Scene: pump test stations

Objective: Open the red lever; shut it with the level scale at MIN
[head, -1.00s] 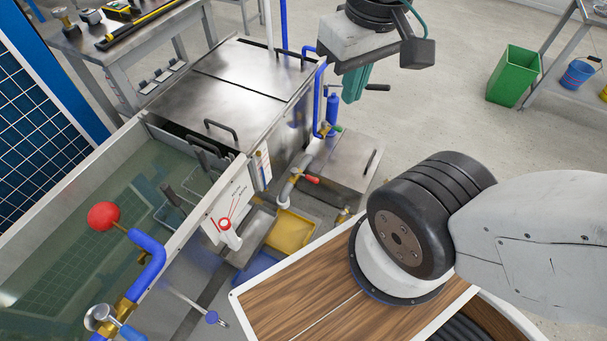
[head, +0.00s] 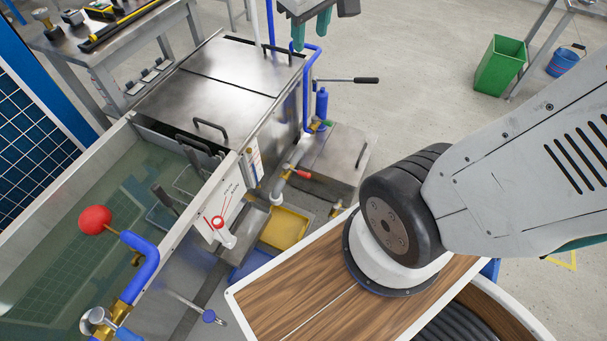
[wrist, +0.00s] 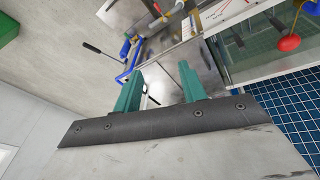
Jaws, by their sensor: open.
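The red lever (head: 300,173) is a small red handle on a brass valve, on the pipe beside the steel tank (head: 225,85). A narrow white level scale (head: 254,163) stands on the tank's side; its markings and level are too small to read. My gripper (head: 311,28) is at the top of the head view, above and beyond the tank's far edge, apart from the lever. Its two green fingers are spread and empty, also in the wrist view (wrist: 158,78). The wrist view shows pipework beyond the fingers.
A white panel with red lines and a red-and-white handle (head: 218,225) is near the lever. A black-handled rod (head: 365,80) sticks out by the blue pipe. A yellow tray (head: 285,228) lies below. The open water basin (head: 60,240) has a red ball (head: 95,220).

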